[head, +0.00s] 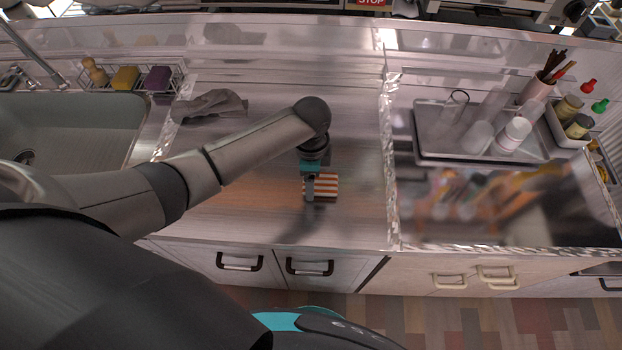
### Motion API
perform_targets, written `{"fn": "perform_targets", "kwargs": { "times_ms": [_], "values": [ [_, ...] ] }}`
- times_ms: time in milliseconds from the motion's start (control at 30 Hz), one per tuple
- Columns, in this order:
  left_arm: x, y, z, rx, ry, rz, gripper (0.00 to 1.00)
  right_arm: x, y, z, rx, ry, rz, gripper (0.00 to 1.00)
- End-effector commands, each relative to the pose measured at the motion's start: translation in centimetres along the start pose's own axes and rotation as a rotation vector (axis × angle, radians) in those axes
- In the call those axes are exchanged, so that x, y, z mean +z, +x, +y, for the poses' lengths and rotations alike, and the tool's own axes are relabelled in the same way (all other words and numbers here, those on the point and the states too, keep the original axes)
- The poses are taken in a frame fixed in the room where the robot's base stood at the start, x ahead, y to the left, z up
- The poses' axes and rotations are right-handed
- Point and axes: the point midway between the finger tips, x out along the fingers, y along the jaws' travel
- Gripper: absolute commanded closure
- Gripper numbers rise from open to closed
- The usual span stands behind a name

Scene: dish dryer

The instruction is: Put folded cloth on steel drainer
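A small folded cloth with orange-red and white stripes (326,188) lies on the wooden counter near its front edge. My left gripper (309,196) points down at the left part of this cloth and hides some of it. I cannot tell whether its fingers are open or shut, or whether they touch the cloth. A flat steel drainer tray (430,135) is on the right-hand counter, with several clear glasses and a white cup standing on it. My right gripper is not in view.
A wire basket (140,92) holds sponges. A raised foil-like edge (389,170) separates the wooden counter from the right side. A pink utensil cup (536,90) and a jar box (566,128) stand far right.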

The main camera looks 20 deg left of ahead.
Motion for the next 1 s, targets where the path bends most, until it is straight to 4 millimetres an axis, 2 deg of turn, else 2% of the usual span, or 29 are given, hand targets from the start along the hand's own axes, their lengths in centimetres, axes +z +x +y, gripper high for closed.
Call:
{"fn": "perform_targets", "kwargs": {
  "times_ms": [400,433,500,633,867,1000],
  "values": [
    [0.0,0.6,0.0,0.000,0.000,0.000,0.68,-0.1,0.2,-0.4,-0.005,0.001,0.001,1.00],
    [0.0,0.7,0.0,0.000,0.000,0.000,0.23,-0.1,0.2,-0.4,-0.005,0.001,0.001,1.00],
    [0.0,0.6,0.0,-0.001,0.000,0.000,0.15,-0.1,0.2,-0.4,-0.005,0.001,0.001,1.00],
    [0.0,0.6,0.0,0.000,0.000,0.000,0.00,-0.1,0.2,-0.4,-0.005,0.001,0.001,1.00],
    [0.0,0.5,0.0,-0.001,0.000,0.001,0.00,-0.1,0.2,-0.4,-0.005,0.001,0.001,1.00],
    [0.0,-0.4,-0.1,-0.003,0.000,0.002,0.00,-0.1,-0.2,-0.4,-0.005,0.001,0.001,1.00]
  ]
}}
